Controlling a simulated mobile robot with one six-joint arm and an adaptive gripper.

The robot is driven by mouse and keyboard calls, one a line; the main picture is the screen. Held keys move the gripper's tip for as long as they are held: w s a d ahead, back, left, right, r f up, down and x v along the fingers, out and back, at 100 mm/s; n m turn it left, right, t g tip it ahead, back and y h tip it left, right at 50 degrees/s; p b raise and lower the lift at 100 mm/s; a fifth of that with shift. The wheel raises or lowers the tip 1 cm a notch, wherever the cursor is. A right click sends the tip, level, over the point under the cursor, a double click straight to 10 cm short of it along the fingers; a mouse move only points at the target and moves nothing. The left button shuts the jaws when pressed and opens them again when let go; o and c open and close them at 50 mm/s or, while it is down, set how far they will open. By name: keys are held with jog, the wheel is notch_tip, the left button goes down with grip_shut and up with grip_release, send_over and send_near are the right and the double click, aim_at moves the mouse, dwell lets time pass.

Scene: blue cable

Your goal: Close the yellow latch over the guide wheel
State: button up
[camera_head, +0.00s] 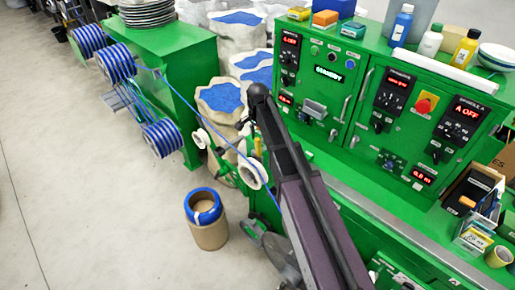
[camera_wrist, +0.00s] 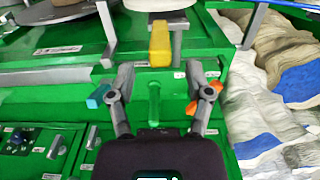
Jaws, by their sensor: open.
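The yellow latch (camera_wrist: 160,43) shows at the top middle of the wrist view, standing against a grey bracket. A white wheel (camera_wrist: 158,4) is just above it, cut off by the top edge. I cannot tell how the latch sits relative to the wheel's rim. My gripper (camera_wrist: 159,72) is open and empty, its fingers apart on either side below the latch, not touching it. In the head view, a white guide wheel (camera_head: 252,173) with the blue cable (camera_head: 225,143) over it stands left of my arm.
In the wrist view, a green post (camera_wrist: 154,103) lies between the fingers, with a blue piece (camera_wrist: 98,95) left and an orange piece (camera_wrist: 208,97) right. Sacks of blue granules (camera_head: 221,97) stand behind. A green control cabinet (camera_head: 350,85) is at right; open floor (camera_head: 80,190) at left.

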aim_at(258, 147)
jog(key=shift+f+b, duration=2.5)
jog(key=shift+f, duration=0.3)
jog(key=shift+c, duration=0.2)
grip_shut()
